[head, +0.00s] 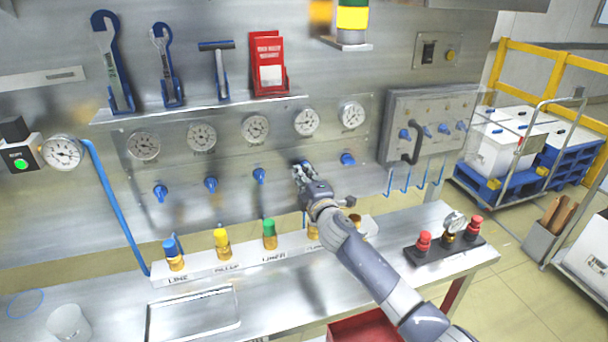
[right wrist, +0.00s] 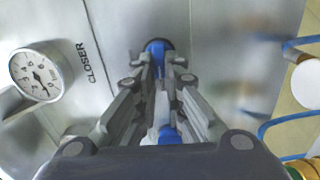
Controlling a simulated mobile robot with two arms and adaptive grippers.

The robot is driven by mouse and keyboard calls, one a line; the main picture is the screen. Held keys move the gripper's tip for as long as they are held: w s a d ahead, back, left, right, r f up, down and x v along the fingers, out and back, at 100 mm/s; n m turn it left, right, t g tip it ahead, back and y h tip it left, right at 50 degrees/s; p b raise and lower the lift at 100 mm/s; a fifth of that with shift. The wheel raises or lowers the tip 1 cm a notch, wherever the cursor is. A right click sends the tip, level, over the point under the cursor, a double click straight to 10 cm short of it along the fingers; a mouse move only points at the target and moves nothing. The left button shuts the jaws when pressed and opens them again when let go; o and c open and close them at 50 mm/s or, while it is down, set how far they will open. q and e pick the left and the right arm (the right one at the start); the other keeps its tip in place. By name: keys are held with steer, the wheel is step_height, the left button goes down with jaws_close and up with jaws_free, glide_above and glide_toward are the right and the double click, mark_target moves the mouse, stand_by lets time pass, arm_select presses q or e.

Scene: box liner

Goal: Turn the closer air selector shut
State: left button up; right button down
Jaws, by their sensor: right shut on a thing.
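The closer air selector is a blue knob (right wrist: 157,47) on the steel panel, beside the printed word CLOSER in the right wrist view. My right gripper (head: 302,172) reaches up to the panel in the head view, at the fourth place in the row of blue selectors. Its fingers are shut on the selector, one on each side, and hide most of it in the head view. How far the knob is turned is hard to tell. My left gripper is not in view.
Other blue selectors (head: 259,176) and (head: 348,159) flank my gripper. Round gauges (head: 255,128) sit above. Below, a ledge (head: 200,268) carries coloured-top fittings, partly behind my right arm. A block with red knobs (head: 424,243) stands on the bench at right.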

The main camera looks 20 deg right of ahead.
steer(key=shift+f+n, duration=0.15)
steer(key=shift+n, duration=0.25)
steer(key=c, duration=1.7)
jaws_free()
steer(key=s, duration=1.2)
steer(key=shift+d, duration=0.2)
